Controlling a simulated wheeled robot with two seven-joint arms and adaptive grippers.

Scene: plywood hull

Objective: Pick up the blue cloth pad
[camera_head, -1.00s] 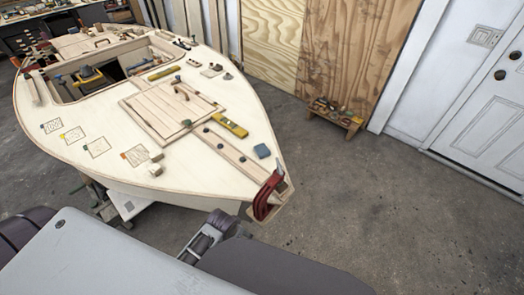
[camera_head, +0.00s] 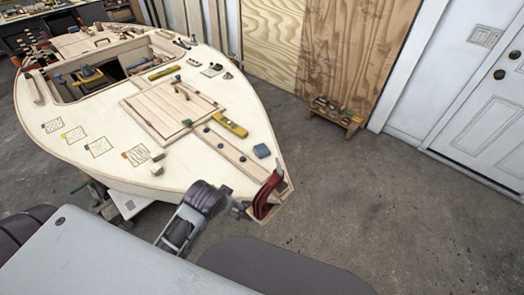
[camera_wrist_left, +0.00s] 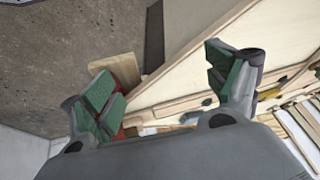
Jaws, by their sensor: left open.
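The blue cloth pad (camera_head: 262,151) lies on the pale plywood deck (camera_head: 235,180) near the bow, right of the yellow level. My left gripper (camera_head: 242,209) is at the near edge of the hull, left of the red piece at the bow and apart from the pad. In the left wrist view the left gripper (camera_wrist_left: 165,88) has its green-padded fingers spread wide, with nothing held between them. My right gripper is not in view.
A red fitting (camera_head: 268,196) stands at the bow tip, between the gripper and the right-hand edge. A yellow level (camera_head: 229,124) and a wooden hatch (camera_head: 160,107) lie on the deck. A small wooden stand (camera_head: 336,117) is by the wall. The floor to the right is clear.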

